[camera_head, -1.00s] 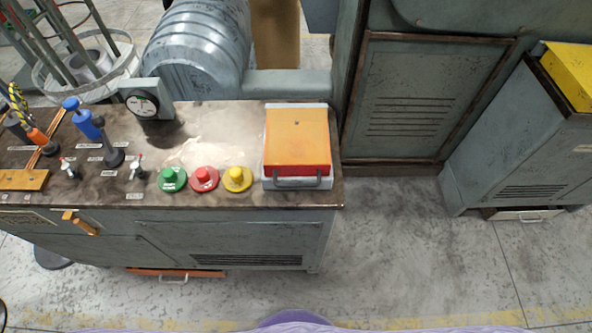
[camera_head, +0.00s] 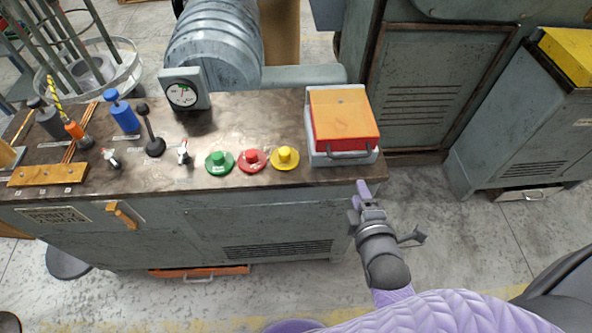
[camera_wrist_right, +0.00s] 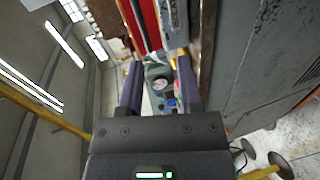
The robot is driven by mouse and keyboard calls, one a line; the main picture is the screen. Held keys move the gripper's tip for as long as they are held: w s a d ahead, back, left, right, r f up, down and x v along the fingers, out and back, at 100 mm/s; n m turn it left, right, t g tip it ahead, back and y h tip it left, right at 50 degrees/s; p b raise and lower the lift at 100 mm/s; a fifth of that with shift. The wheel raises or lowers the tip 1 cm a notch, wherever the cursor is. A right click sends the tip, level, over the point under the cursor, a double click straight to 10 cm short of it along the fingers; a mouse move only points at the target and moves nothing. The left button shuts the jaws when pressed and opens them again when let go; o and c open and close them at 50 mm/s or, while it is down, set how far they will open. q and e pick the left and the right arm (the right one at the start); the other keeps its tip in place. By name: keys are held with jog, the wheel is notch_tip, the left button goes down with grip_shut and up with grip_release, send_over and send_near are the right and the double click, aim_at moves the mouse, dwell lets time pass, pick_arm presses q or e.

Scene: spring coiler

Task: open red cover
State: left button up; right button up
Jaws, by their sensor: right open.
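The red cover (camera_head: 342,122) is a box lid with a worn orange top and red sides. It sits shut on a pale grey base at the right end of the console, with a grey bar handle (camera_head: 348,155) on its front. My right gripper (camera_head: 363,196) is open and empty in front of the console's right corner, a little below the handle and apart from it. In the right wrist view the open fingers (camera_wrist_right: 159,85) show, with the red cover side (camera_wrist_right: 118,22) beyond them at the top. My left gripper is not in view.
Green (camera_head: 220,163), red (camera_head: 251,161) and yellow (camera_head: 285,158) buttons line the console's front edge left of the cover. A dial gauge (camera_head: 182,94) and several levers stand further left. A grey cabinet (camera_head: 425,90) stands behind.

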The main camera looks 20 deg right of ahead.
aim_at(352, 155)
jog(key=shift+n+t, duration=0.3)
jog(key=shift+n, duration=0.1)
jog(key=b+x, duration=0.1)
jog(key=x, duration=0.2)
jog(key=r+b+x, duration=0.1)
jog(key=x, duration=0.2)
jog(key=b+x, duration=0.1)
jog(key=x, duration=0.3)
jog(key=shift+w+d+r, duration=0.2)
jog(key=shift+d+r, duration=0.15)
jog(key=shift+r, duration=0.05)
jog(key=shift+c, duration=0.2)
grip_shut()
